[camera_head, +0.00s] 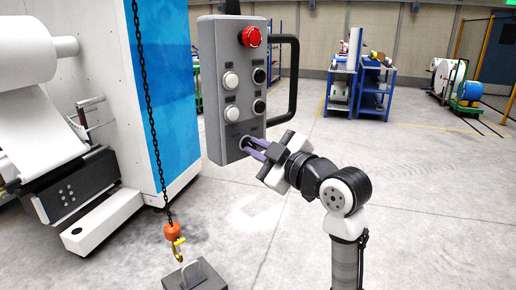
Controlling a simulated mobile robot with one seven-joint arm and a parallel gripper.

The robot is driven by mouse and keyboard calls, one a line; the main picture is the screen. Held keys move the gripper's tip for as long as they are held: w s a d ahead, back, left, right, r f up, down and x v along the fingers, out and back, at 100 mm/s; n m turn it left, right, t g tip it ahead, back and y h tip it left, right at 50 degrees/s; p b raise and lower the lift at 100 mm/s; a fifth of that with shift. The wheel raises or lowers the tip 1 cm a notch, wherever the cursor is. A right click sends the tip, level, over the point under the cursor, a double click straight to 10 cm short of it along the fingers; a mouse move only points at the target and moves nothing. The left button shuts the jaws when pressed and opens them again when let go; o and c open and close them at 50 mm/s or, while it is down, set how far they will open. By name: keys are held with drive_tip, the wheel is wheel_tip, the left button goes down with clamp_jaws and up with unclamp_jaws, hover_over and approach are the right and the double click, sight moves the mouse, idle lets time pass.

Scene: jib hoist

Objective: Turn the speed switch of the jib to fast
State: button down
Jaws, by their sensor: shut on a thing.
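The grey control pendant (226,110) hangs upright in front of me with a black side handle (292,80). It carries a red emergency button (250,37), two white buttons (231,80) and two black buttons (259,76). A small round switch (245,143) sits low on its face, partly covered by my fingers. My gripper (250,145) reaches in from the lower right, its purple-grey fingertips closed around that switch. The switch's pointer direction and its labels are too small to read.
A black chain (147,100) hangs left of the pendant, with an orange hook block (172,232) above a grey weight with a lifting loop (196,275). A white and blue machine (170,90) stands at left. Blue shelving (374,90) stands far back.

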drive_tip(key=m+p, duration=0.1)
drive_tip(key=m, duration=0.2)
drive_tip(key=shift+r+m, duration=0.1)
drive_tip(key=shift+m, duration=0.3)
drive_tip(key=m+p, duration=0.2)
drive_tip(key=m, duration=0.2)
drive_tip(key=shift+m, duration=0.3)
drive_tip(key=m+p, duration=0.4)
drive_tip(key=m, duration=0.1)
drive_tip(key=shift+r, duration=0.1)
drive_tip(key=shift+m+p, duration=1.35)
drive_tip(key=shift+m, duration=0.55)
drive_tip(key=shift+f, duration=0.2)
drive_tip(key=c, duration=1.5)
unclamp_jaws()
drive_tip(key=shift+d, duration=0.1)
drive_tip(key=b+v, duration=0.3)
drive_tip(key=v, duration=1)
drive_tip(key=shift+s+d+b, duration=0.25)
drive_tip(key=shift+s+b, duration=0.05)
drive_tip(key=shift+b, duration=0.1)
